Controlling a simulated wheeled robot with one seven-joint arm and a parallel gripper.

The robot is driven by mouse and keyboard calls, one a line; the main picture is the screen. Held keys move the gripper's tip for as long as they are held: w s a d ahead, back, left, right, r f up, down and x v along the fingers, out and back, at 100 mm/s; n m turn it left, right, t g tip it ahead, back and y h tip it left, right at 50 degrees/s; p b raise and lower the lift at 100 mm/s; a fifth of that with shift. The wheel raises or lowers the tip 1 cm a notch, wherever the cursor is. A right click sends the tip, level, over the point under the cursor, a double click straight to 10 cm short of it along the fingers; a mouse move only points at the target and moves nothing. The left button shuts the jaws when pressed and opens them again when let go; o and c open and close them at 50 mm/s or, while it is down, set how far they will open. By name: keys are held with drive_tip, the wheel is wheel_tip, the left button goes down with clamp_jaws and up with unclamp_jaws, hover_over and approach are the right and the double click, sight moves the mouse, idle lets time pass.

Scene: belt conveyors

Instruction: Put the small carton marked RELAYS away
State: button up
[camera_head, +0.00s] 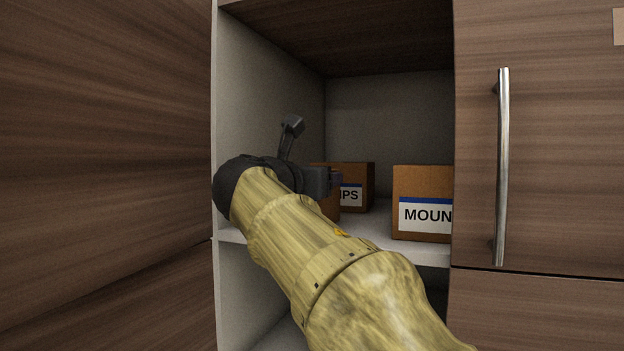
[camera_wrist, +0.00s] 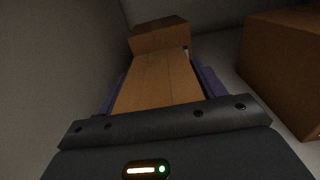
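My gripper (camera_head: 334,183) reaches inside the open cabinet, above its shelf (camera_head: 376,232). In the wrist view its two purple fingers lie along both sides of a small brown carton (camera_wrist: 158,80), with no clear gap, so it looks shut on that carton. A brown piece of it (camera_head: 330,207) shows below the gripper in the head view. Its label is hidden, so I cannot read RELAYS. I cannot tell whether its base touches the shelf.
A carton with a label ending in "IPS" (camera_head: 358,173) stands behind, partly covered by my gripper. A carton marked "MOUN" (camera_head: 422,180) stands to the right, partly hidden by a closed door (camera_head: 560,150) with a metal handle (camera_head: 503,165). The cabinet's left wall (camera_head: 262,110) is close.

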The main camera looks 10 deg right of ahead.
drive_tip(key=shift+o, duration=1.4)
drive_tip(key=shift+r, duration=0.1)
drive_tip(key=shift+s+a, duration=0.15)
drive_tip(key=shift+s, duration=0.05)
drive_tip(key=b+v, duration=0.5)
drive_tip(key=v, duration=0.6)
drive_tip(key=shift+s, duration=0.25)
drive_tip(key=shift+a, duration=0.1)
